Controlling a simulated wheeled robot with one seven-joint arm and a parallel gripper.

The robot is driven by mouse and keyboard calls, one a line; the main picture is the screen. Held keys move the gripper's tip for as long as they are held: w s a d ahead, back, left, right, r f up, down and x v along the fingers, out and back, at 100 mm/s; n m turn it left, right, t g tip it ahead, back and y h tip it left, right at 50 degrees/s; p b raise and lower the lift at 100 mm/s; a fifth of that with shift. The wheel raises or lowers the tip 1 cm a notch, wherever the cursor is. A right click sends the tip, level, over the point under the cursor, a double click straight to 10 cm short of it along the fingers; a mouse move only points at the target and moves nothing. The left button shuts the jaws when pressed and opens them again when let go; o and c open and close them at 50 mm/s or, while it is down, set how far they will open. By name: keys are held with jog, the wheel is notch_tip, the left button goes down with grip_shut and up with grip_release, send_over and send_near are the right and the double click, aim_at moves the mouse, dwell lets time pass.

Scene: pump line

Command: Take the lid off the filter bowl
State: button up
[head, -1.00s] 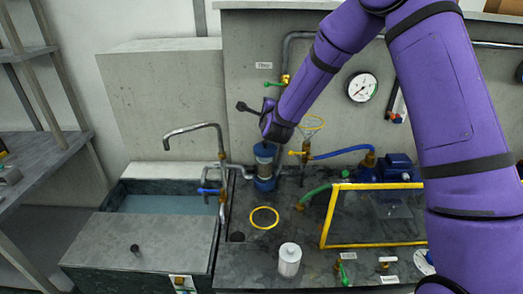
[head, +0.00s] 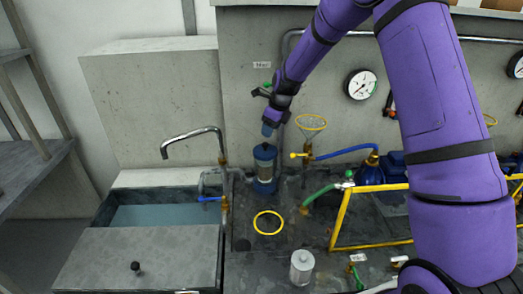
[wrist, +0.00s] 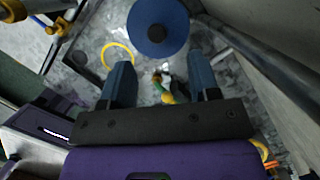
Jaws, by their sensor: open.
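The filter bowl (head: 264,172) is a clear cylinder with a blue base, standing upright on the bench against the concrete back wall. Its blue round lid (head: 264,151) is on top. In the wrist view the lid (wrist: 178,25) shows from above as a blue disc with a dark round knob (wrist: 156,33) at its middle. My gripper (head: 267,130) is just above the lid in the head view. In the wrist view its two blue fingers (wrist: 162,88) are apart with nothing between them, and the lid lies beyond the fingertips.
A yellow ring (head: 268,223) and a white canister (head: 301,267) are on the bench in front of the bowl. A sink (head: 150,215) with a tap is at left. A pipe runs close behind.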

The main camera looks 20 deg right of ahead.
aim_at(266, 144)
jog(key=shift+f+g, duration=0.3)
jog(key=x, duration=0.6)
jog(key=shift+a+f, duration=0.2)
jog(key=shift+f, duration=0.15)
jog(key=c, duration=1)
